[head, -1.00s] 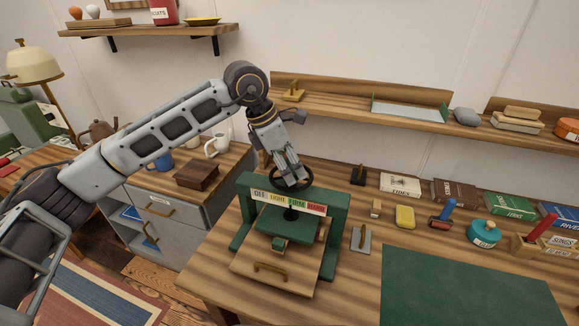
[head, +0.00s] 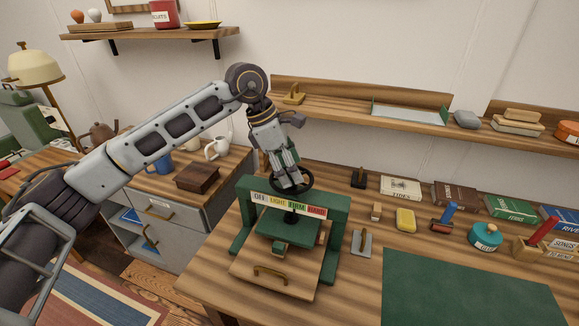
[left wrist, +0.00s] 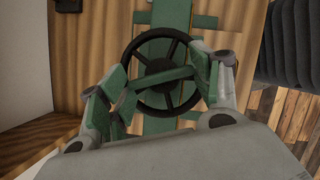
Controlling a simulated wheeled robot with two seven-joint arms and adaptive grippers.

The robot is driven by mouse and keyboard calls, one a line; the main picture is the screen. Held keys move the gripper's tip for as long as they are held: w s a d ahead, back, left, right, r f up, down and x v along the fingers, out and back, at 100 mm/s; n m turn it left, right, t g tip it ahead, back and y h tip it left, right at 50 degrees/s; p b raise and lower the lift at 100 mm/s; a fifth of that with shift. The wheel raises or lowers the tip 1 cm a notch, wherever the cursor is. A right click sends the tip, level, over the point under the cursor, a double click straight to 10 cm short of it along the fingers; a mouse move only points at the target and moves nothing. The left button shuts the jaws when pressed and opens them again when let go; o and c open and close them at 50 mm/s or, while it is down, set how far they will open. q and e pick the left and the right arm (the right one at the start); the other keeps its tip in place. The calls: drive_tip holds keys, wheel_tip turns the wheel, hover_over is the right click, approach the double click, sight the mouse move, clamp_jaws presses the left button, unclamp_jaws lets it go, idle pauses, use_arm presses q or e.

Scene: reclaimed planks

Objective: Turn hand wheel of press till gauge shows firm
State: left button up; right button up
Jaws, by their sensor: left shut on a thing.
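The green press (head: 340,222) stands on the wooden bench with its black hand wheel (head: 310,178) on top. The gauge strip (head: 289,205) on its crossbar reads OFF, LIGHT, FIRM and HARD in coloured fields; I cannot make out a pointer on it. My left gripper (head: 291,184) reaches down from above and is shut on the hand wheel. In the left wrist view, the fingers of the left gripper (left wrist: 165,84) lie on both sides of the spoked wheel (left wrist: 158,67). My right gripper is not in view.
A green mat (head: 470,288) covers the bench at front right. A grey metal plate with a handle (head: 361,243), a yellow block (head: 405,219), a stamp and books stand right of the press. A shelf (head: 350,108) runs behind the arm.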

use_arm(q)
drive_tip(key=o, duration=1)
drive_tip(key=shift+v, duration=6)
